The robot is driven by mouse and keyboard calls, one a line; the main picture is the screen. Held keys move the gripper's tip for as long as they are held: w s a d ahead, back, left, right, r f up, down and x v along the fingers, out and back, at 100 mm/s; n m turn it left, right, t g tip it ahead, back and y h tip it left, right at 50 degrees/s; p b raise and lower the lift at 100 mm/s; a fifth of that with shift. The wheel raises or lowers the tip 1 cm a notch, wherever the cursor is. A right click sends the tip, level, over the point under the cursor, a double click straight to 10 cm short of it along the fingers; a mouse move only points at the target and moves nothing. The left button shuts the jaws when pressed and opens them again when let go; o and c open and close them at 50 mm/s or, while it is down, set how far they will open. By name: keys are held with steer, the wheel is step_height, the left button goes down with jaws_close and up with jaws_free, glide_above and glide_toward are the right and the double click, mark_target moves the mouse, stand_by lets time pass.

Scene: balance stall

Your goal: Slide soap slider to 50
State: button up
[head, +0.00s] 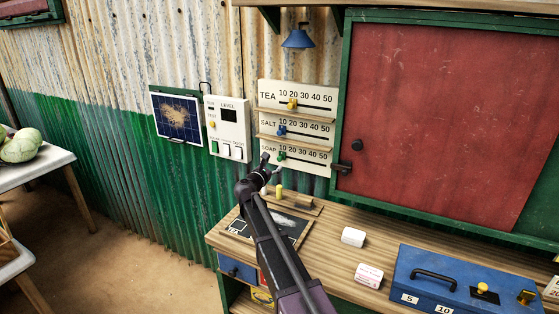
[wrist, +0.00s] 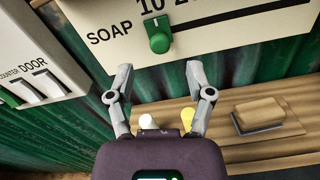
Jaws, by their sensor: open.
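The soap slider is a green knob (head: 281,156) on the lowest row of the white price board (head: 264,88), under the 10 mark. In the wrist view the green knob (wrist: 158,38) sits at the left part of its dark slot. My gripper (head: 270,166) is just below and left of the soap row. In the wrist view my gripper (wrist: 160,72) is open and empty, with its fingers spread to either side of the knob's line. The knob lies beyond the fingertips, not between them. The soap row's 50 mark (head: 326,157) is at the far right.
Above are the blue salt slider (head: 281,131) and yellow tea slider (head: 292,104), with wooden ledges between rows. A level panel (head: 228,128) hangs left. The wooden counter (head: 325,240) below holds a slate (head: 290,224) and blue cash box (head: 450,285). A red shutter (head: 435,110) stands right.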

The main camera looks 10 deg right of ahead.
mark_target(279, 160)
steer(key=shift+x, duration=3)
jaws_close()
